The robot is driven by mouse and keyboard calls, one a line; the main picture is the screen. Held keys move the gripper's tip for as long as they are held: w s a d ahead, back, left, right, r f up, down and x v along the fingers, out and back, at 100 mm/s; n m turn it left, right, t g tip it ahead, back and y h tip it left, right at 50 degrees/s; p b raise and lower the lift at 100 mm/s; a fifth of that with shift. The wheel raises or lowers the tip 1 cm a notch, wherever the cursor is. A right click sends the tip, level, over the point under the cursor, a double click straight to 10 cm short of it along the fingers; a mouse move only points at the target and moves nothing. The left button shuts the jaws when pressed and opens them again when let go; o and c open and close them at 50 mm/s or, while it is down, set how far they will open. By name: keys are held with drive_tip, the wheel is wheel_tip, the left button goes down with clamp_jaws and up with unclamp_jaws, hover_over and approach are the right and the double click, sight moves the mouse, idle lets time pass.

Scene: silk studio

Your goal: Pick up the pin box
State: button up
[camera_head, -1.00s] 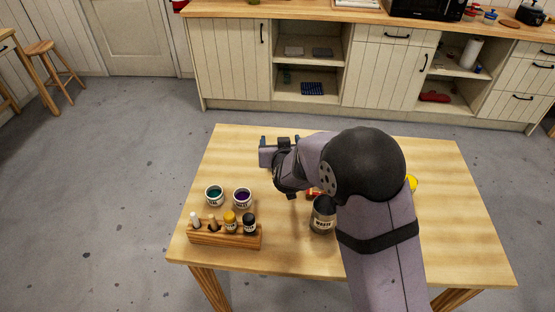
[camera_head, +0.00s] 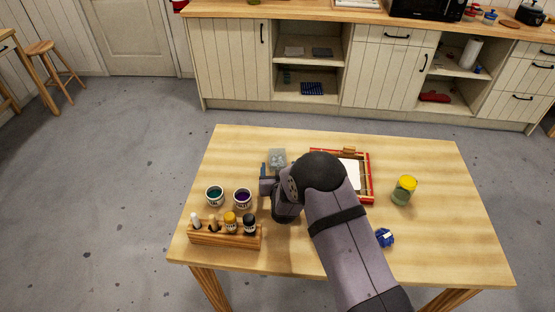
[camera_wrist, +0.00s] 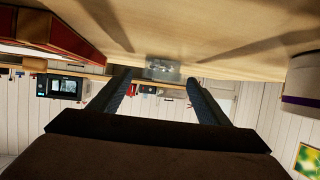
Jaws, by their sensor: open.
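The pin box (camera_head: 277,158) is a small, clear greyish box near the back of the table, left of the red frame. My gripper (camera_head: 268,171) is low over the table, just in front of the box on the near side. In the wrist view, which is upside down, the pin box (camera_wrist: 163,68) shows ahead between the tips of my open, empty gripper (camera_wrist: 157,79). The box looks apart from both fingers. Part of its near side is hidden by my gripper in the head view.
A red-edged frame (camera_head: 370,180) with a white sheet lies to the right, partly behind my arm. Teal (camera_head: 215,195) and violet (camera_head: 242,197) paint pots stand left, behind a wooden bottle rack (camera_head: 224,238). A yellow-lidded jar (camera_head: 404,190) and blue item (camera_head: 385,237) are at right.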

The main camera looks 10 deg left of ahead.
sight(278, 160)
drive_tip(key=shift+w, duration=0.2)
drive_tip(key=shift+r+p+x, duration=0.2)
drive_tip(key=shift+p+x, duration=0.3)
drive_tip(key=shift+x, duration=0.5)
drive_tip(key=shift+r+p+x, duration=0.15)
drive_tip(key=shift+p+x, duration=0.3)
drive_tip(key=shift+x, duration=1.3)
drive_tip(key=shift+a, duration=0.1)
drive_tip(key=c, duration=1.2)
